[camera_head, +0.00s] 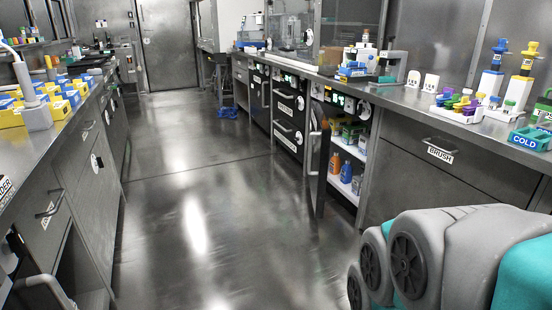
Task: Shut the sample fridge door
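The sample fridge appears to be the open under-counter unit (364,145) on the right side of the aisle. Its dark door (320,170) stands open at the left of the opening, swung out into the aisle and seen nearly edge-on. A pale vertical handle (311,150) shows on the door's left side. Inside, shelves hold an orange bottle (335,162), a blue bottle (346,171) and green and yellow boxes. The door hides part of the interior. My grey and teal arm links fill the lower right, clear of the door in the picture. My gripper is not in view.
The shiny aisle floor (225,230) is clear up to the far door (165,45). A drawer labelled BRUSH (440,160) is right of the fridge. The right counter (405,103) carries bottles and racks. Left cabinets (90,165) border the aisle. A blue item (228,113) lies on the floor.

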